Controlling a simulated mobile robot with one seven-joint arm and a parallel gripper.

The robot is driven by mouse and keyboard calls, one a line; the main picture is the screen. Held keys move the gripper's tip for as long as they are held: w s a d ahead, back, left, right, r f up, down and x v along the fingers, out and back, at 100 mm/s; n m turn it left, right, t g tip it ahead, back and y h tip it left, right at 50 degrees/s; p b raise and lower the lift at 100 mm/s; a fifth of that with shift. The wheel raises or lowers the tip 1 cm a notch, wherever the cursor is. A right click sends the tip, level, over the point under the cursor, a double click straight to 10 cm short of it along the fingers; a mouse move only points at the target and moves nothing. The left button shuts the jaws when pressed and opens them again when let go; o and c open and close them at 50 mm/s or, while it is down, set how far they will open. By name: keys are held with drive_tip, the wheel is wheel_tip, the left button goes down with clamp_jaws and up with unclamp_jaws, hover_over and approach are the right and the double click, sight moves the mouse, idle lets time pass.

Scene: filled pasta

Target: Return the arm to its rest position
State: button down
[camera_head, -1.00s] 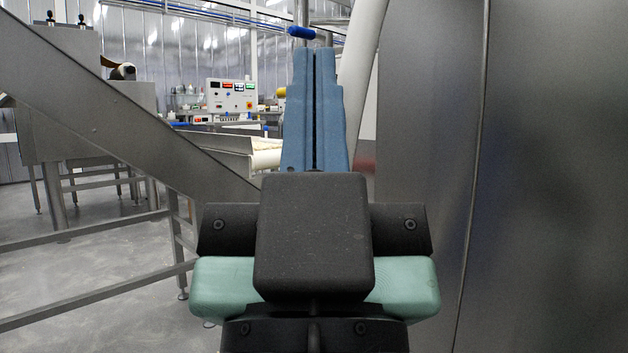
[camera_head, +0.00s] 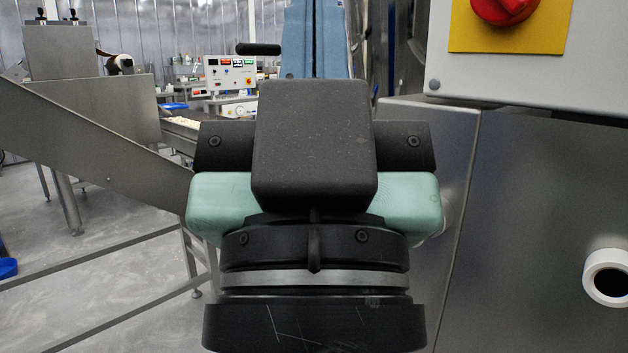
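My gripper (camera_head: 314,38) points away from the camera at the top middle. Its two blue fingers lie close together with only a thin dark line between them, and nothing shows held in them. The fingertips are cut off by the top edge. The black and pale green end of my arm fills the middle and hides much of what lies behind it.
A steel machine housing (camera_head: 540,220) stands close on the right, with a red knob (camera_head: 503,8) and a white-rimmed port (camera_head: 607,278). A sloping steel conveyor side (camera_head: 90,150) is at left.

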wheel_tip(320, 180, up, 32)
drive_tip(key=p, duration=2.9)
drive_tip(key=shift+p, duration=0.35)
